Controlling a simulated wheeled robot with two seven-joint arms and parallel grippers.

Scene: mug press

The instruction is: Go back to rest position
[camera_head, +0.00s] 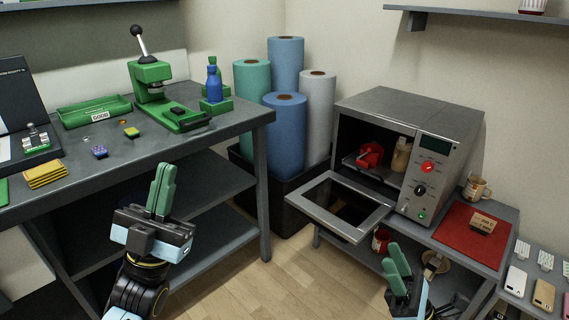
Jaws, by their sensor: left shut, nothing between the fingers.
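My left gripper (163,188) is in front of the dark workbench, its green fingers pointing up. It is shut and empty, apart from the bench. My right gripper (396,263) is low at the bottom right, below the open oven door. Its green fingers show side by side, and I cannot tell whether they are open or shut. The grey oven (412,105) stands with its door (340,206) folded down. A red item (369,155) and a tan cylindrical item (401,157) are inside it.
The workbench (215,132) at left carries a green press (150,75), a green tray (95,110) and small parts. Fabric-like rolls (284,130) stand in a dark bin behind. A red mat (468,236) and a mug (476,187) are right of the oven. Wooden floor (255,285) is clear between the grippers.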

